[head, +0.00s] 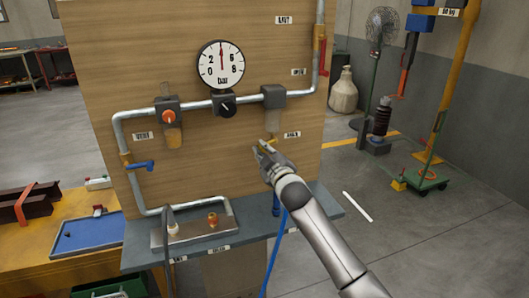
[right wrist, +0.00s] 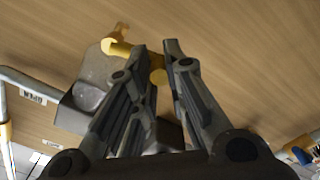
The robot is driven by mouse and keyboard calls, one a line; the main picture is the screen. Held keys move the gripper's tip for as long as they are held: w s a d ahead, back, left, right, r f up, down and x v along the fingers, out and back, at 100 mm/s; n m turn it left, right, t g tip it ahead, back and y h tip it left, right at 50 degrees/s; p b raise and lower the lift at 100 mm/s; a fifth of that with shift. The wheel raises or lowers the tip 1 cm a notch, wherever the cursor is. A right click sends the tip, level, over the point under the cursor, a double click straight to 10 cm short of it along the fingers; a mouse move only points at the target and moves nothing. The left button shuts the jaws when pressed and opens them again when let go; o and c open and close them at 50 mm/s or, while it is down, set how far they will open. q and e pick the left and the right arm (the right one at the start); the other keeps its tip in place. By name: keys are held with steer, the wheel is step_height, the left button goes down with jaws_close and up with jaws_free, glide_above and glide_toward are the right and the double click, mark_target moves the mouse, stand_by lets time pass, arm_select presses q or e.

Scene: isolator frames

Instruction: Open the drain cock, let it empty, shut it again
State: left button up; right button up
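The yellow drain cock (head: 270,141) is at the lower end of the water-trap unit (head: 273,97) on the wooden panel, beside a small label (head: 292,134). In the right wrist view, the yellow cock (right wrist: 117,48) passes behind one finger, and a round yellow part shows between the fingers. My right gripper (head: 267,150) is at the cock, its fingertips apart with a narrow gap. It also shows in the right wrist view (right wrist: 156,46). Contact with the cock cannot be told. The trap's grey body (right wrist: 85,92) is partly behind the fingers. My left gripper is not in view.
A pressure gauge (head: 221,64), an orange knob (head: 168,117) and a blue-handled valve (head: 140,165) are on the pipework. A grey shelf (head: 140,255) with a metal tray runs below. A blue hose (head: 274,255) hangs in front.

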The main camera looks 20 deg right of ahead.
jaws_close()
steer(key=shift+a+r+m+p, duration=0.1)
steer(key=shift+r+m+p, duration=0.25)
steer(key=shift+m+p, duration=0.15)
steer(key=shift+r+m, duration=0.2)
steer(key=shift+m, duration=0.5)
steer(key=o, duration=0.7)
jaws_free()
steer(key=s, duration=1.2)
steer(key=shift+d, duration=0.25)
